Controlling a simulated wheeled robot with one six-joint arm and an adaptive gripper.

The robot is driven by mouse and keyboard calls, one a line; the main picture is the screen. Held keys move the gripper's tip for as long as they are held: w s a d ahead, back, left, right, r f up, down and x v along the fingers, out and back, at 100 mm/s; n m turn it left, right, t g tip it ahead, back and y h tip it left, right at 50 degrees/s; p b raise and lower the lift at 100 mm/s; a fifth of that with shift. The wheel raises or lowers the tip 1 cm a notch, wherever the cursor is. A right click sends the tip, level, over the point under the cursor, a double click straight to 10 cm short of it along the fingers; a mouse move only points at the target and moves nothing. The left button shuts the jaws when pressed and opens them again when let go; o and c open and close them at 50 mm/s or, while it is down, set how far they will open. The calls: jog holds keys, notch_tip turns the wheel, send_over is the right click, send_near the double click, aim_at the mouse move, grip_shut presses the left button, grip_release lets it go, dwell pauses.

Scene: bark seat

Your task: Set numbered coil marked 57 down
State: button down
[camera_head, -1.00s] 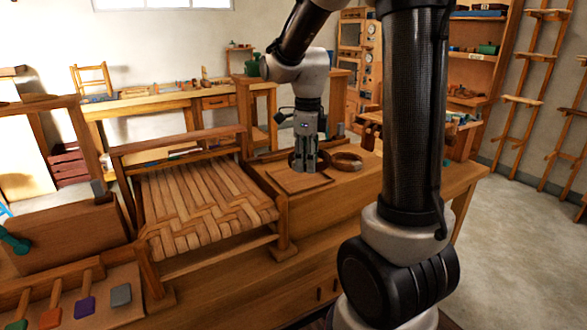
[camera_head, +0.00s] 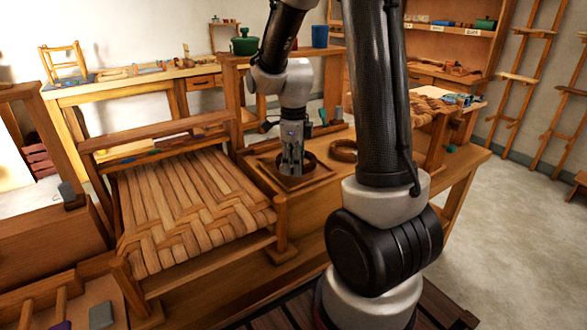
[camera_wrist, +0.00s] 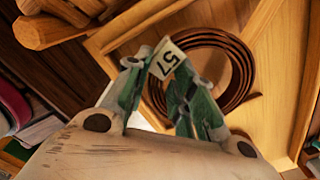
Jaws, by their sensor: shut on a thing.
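The coil marked 57 is a dark brown flat spiral (camera_wrist: 238,72) with a white tag (camera_wrist: 167,59) reading 57. My gripper (camera_wrist: 158,78) is shut on it at the tag, its green fingers on either side. In the head view my gripper (camera_head: 292,170) points down over a shallow wooden tray (camera_head: 268,172), and the coil (camera_head: 309,160) shows around the fingertips, inside the tray's rim. The wrist view shows the coil within the tray's raised wooden edges. I cannot tell whether it touches the tray floor.
A second brown coil (camera_head: 344,150) lies on the bench just right of the tray. A woven bark seat (camera_head: 185,200) stands to the left. Small upright items stand behind the tray. A shelf with a green pot (camera_head: 244,43) and blue cup (camera_head: 320,36) rises behind.

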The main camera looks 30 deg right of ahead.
jog(key=shift+f, duration=0.8)
jog(key=shift+f, duration=0.15)
jog(key=c, duration=1.5)
grip_release()
